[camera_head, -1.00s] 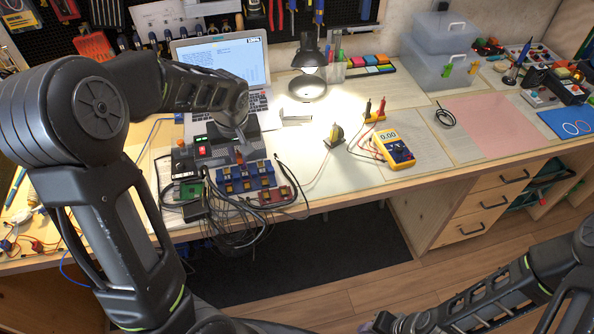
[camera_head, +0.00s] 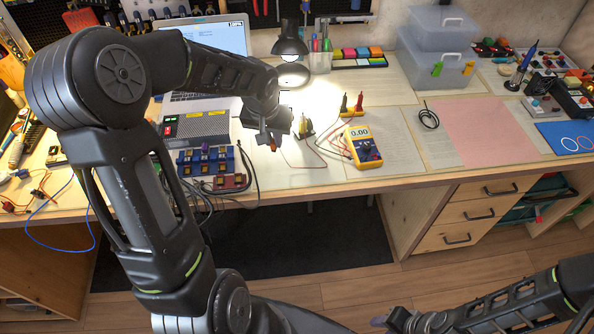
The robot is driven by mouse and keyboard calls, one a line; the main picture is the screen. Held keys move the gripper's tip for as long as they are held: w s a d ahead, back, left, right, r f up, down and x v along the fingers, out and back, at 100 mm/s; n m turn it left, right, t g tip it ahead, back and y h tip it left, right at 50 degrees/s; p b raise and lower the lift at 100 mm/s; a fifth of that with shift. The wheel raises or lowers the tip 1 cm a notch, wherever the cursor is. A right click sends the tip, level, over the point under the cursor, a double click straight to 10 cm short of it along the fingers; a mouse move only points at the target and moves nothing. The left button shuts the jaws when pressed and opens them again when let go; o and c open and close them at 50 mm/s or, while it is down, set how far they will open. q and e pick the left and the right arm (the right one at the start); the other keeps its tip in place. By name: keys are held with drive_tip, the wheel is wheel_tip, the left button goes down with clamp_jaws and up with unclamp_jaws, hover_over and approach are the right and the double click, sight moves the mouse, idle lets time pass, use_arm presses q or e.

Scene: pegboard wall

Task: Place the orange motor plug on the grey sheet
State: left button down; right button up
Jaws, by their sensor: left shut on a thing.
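My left gripper (camera_head: 271,137) is above the bench, just right of the blue module board. A small orange piece, which looks like the orange motor plug (camera_head: 271,143), shows at its fingertips; the gripper is shut on it. The wrist hides most of the plug. A pale greyish sheet (camera_head: 290,177) lies below and around the gripper; other pale sheets lie farther right, so I cannot be sure which is the grey sheet. My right gripper (camera_head: 381,321) is low at the bottom edge, away from the bench, its fingers too dark to read.
A lamp (camera_head: 291,45) stands behind. The pink sheet (camera_head: 485,130) is clear.

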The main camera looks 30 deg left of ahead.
use_arm(q)
drive_tip(key=shift+w, duration=0.1)
drive_tip(key=shift+a+m, duration=0.15)
drive_tip(key=shift+m, duration=0.25)
drive_tip(key=shift+f, duration=0.1)
drive_tip(key=shift+f, duration=3.05)
drive_tip(key=shift+f, duration=1.9)
